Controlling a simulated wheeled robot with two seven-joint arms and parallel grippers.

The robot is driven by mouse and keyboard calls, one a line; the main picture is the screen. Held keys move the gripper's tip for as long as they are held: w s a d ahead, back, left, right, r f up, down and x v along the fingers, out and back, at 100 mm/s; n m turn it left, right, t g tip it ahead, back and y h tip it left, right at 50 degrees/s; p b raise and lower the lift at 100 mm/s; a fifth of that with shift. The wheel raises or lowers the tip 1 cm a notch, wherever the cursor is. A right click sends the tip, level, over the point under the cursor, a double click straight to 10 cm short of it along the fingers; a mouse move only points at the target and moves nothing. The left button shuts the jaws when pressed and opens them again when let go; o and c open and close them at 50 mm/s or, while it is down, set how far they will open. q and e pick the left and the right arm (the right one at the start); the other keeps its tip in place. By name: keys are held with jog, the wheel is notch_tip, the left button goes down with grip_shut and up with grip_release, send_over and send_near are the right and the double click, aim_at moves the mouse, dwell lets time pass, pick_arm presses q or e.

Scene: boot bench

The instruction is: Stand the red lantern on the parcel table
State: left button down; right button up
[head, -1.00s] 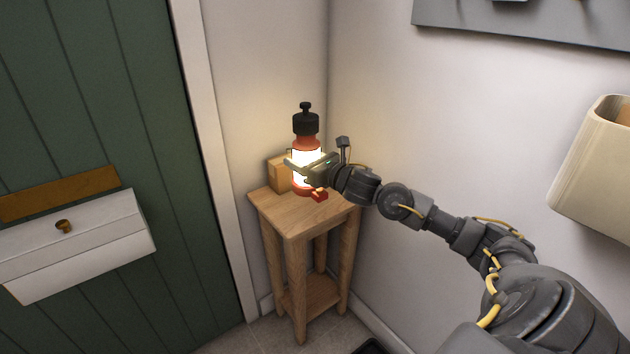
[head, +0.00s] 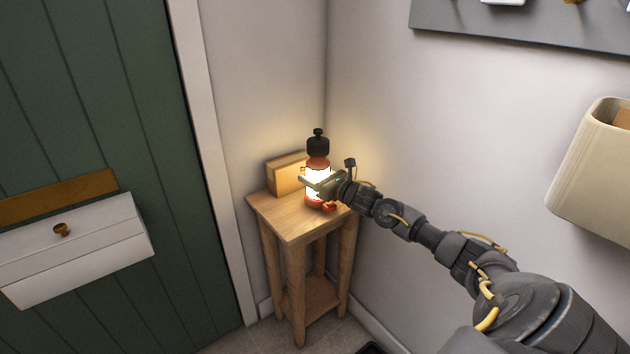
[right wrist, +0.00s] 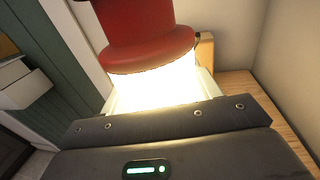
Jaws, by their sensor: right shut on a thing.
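The red lantern (head: 318,163) has a black top and a bright lit glass. It is upright at the right side of the wooden parcel table (head: 283,221). Its base is at the tabletop; I cannot tell whether it touches. My right gripper (head: 316,184) is shut on the lantern around its glass. In the right wrist view, the red upper part of the lantern (right wrist: 145,35) and its glowing glass fill the space between the fingers (right wrist: 158,95). My left gripper is not in view.
A wooden parcel-like block (head: 288,174) stands at the back of the tabletop, behind the lantern. The table's front left is bare. Walls meet close behind it. A green door (head: 95,90) with a white box (head: 80,245) is at left; a beige bin-like holder (head: 590,165) is at right.

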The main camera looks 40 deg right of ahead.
jog(key=shift+f, duration=0.6)
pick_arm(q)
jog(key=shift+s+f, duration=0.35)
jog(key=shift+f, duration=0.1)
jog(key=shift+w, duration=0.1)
pick_arm(e)
jog(key=o, duration=1)
jog(key=shift+f, duration=0.2)
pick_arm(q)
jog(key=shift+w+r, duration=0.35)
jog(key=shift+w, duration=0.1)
pick_arm(e)
jog(key=o, duration=0.4)
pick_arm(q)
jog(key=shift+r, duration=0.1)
pick_arm(e)
jog(key=shift+r, duration=0.15)
